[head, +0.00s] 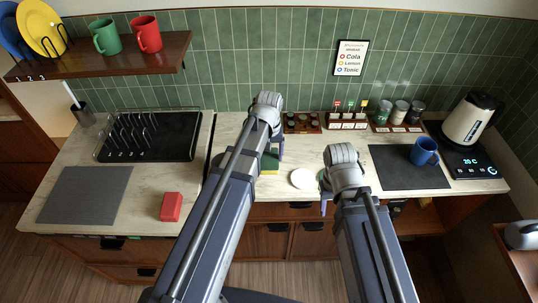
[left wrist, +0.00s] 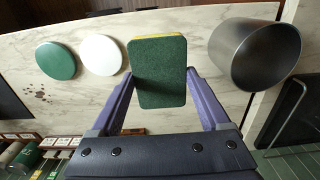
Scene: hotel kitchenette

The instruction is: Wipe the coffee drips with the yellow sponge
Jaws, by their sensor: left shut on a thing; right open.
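The yellow sponge with a green scouring side (head: 269,163) is in my left gripper (head: 277,155), just above or on the counter. In the left wrist view the sponge (left wrist: 158,73) shows its green face, with a thin yellow edge, between the two purple fingers of my left gripper (left wrist: 160,75), shut on it. The coffee drips (left wrist: 40,94) are small brown spots on the pale counter, left of the sponge in that view. In the head view I cannot make them out. My right gripper (head: 325,204) is open near the counter's front edge, mostly hidden by its arm.
A white disc (left wrist: 100,55) and a green disc (left wrist: 56,60) lie between sponge and drips. A metal cylinder (left wrist: 255,55) stands on the sponge's other side. A dark mat (head: 400,178) holds a blue mug (head: 424,152). A red block (head: 171,206) lies left; spice jars line the back.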

